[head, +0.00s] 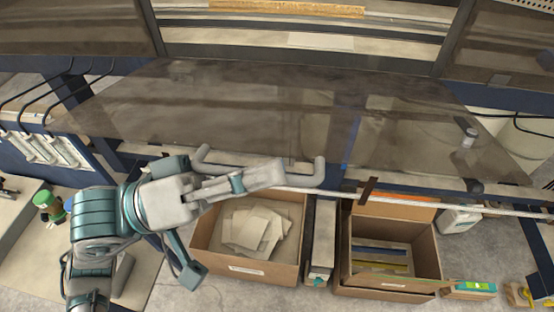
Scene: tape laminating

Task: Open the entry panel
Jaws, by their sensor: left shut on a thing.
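The entry panel (270,110) is a smoky see-through sheet that spans the middle of the head view. It looks swung out from the machine front, with its lower edge toward me. A grey bar handle (319,173) sits along its near edge. My left gripper (275,177) comes in from the left and is shut on the handle, hiding the bar's middle. My right gripper is not in view.
A cardboard box with white sheets (288,271) stands below the handle. Another open box (390,291) stands to its right, with a narrow grey post (322,240) between them. Cables (40,95) hang at the left. Grey floor shows around the boxes.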

